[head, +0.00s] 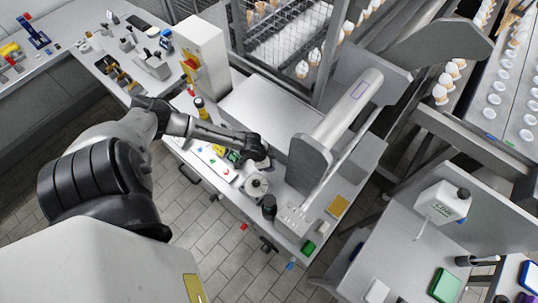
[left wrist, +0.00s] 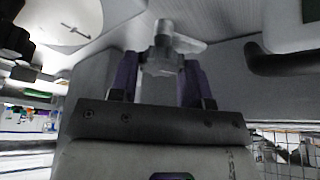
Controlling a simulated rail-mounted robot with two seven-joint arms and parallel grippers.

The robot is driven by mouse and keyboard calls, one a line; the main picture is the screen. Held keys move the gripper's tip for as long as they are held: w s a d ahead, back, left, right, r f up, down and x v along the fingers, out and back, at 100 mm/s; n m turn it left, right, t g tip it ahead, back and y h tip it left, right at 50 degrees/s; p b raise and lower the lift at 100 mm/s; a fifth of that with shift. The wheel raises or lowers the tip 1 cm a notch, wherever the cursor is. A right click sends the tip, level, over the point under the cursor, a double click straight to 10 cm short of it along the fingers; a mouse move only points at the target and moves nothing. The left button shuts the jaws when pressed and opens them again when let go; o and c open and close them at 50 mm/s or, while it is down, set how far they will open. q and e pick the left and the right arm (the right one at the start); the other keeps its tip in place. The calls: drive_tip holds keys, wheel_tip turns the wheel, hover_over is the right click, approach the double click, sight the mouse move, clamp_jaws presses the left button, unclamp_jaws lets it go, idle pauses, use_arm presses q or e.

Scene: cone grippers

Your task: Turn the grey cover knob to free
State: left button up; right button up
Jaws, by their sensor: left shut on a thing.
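My left arm reaches in from the left in the head view. Its gripper (head: 261,160) is low over the workbench, beside the long grey cylinder of the machine. In the left wrist view the purple fingers of my left gripper (left wrist: 160,68) stand on both sides of the grey cover knob (left wrist: 163,42) and are shut on it. The knob has a short round stem and a wing to its right. In the head view the gripper hides the knob, so its turn angle cannot be told there. My right gripper is not in view.
A round metal disc (head: 257,186) and a dark cylinder (head: 269,206) sit close to the gripper on the bench. A wire cage (head: 284,40) stands behind.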

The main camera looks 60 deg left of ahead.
use_arm(q)
drive_tip(key=n+p, duration=0.2)
drive_tip(key=n+y+p, duration=0.1)
drive_tip(key=n+p, duration=0.1)
drive_tip(key=p, duration=0.1)
drive_tip(key=n+y+p, duration=0.1)
drive_tip(key=n+p, duration=0.1)
drive_tip(key=p, duration=0.1)
drive_tip(key=shift+d+r+n, duration=0.2)
drive_tip(key=shift+r+n, duration=0.05)
drive_tip(key=shift+n, duration=0.05)
drive_tip(key=n+y+p, duration=0.1)
drive_tip(key=n+p, duration=0.1)
drive_tip(key=shift+f+n+y, duration=0.15)
drive_tip(key=shift+n+y, duration=0.15)
drive_tip(key=shift+n, duration=0.1)
drive_tip(key=shift+n+g+p, duration=0.3)
drive_tip(key=shift+n+p, duration=0.35)
drive_tip(key=shift+n, duration=0.15)
drive_tip(key=shift+a+f+y, duration=0.1)
drive_tip(key=shift+y, duration=0.3)
drive_tip(key=o, duration=0.9)
drive_tip(key=shift+p+v, duration=1)
drive_tip(key=shift+v, duration=5.85)
